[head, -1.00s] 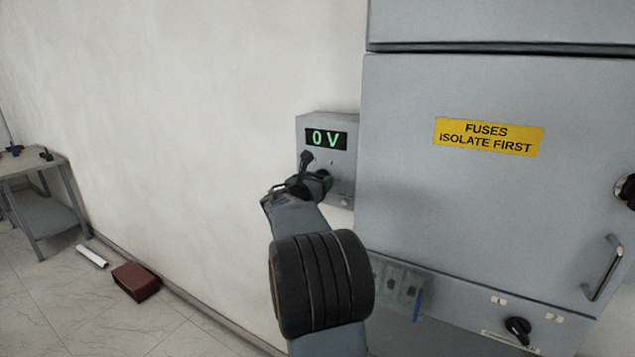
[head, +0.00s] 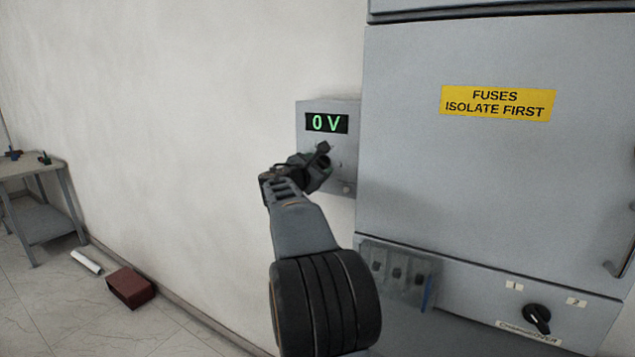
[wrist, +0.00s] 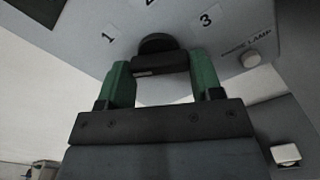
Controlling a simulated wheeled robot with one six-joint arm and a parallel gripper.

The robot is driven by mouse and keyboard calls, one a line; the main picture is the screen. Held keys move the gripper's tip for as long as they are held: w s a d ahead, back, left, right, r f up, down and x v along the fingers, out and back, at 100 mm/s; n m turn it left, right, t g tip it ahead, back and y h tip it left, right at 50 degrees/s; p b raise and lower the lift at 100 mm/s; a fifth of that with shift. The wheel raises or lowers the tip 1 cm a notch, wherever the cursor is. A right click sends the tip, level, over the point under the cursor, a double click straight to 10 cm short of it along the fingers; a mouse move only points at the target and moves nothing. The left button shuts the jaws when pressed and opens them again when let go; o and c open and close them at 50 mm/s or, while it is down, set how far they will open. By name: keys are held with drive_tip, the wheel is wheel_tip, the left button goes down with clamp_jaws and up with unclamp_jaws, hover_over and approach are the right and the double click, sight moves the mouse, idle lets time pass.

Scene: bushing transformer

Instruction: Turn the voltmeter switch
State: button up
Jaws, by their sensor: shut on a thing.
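The voltmeter box (head: 349,110) is a grey panel on the wall, left of the cabinet. Its green display (head: 327,123) reads 0 V. In the wrist view the black voltmeter switch (wrist: 159,62) sits on the panel below the numerals 1, 2 and 3. My gripper (wrist: 163,78) has its green fingers on either side of the switch and is shut on it. In the head view my gripper (head: 320,168) hides the switch. The switch's exact pointing direction is hard to tell.
The grey cabinet (head: 480,180) with a yellow fuse sign (head: 498,103) stands close on the right. A black changeover knob (head: 537,318) is on its lower part. A lamp button (wrist: 253,59) is beside the switch. A table (head: 40,170) and red-brown box (head: 131,287) are at left.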

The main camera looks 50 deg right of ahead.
drive_tip(key=shift+w+m+b, duration=0.1)
drive_tip(key=shift+m+b, duration=2.65)
drive_tip(key=shift+m, duration=0.05)
drive_tip(key=o, duration=0.9)
drive_tip(key=b+v, duration=0.3)
drive_tip(key=v, duration=1)
drive_tip(key=shift+a, duration=0.4)
